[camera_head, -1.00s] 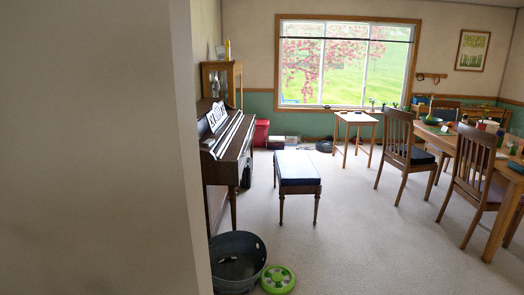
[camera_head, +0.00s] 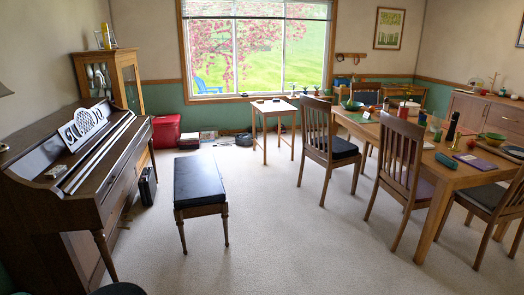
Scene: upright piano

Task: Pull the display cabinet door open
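The display cabinet (camera_head: 132,82) is a wooden case with glass panels, standing in the far left corner just beyond the piano. Its glass front, with pale items behind it, faces the room and its door looks shut, though it is small at this distance. The piano hides its lower part. Neither of my grippers shows in the head view.
An upright piano (camera_head: 110,160) stands along the left, with a dark bench (camera_head: 200,182) in front of it. A red box (camera_head: 166,130) sits on the floor near the cabinet. A small table (camera_head: 274,107) stands by the window. Chairs and a dining table (camera_head: 450,175) fill the right.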

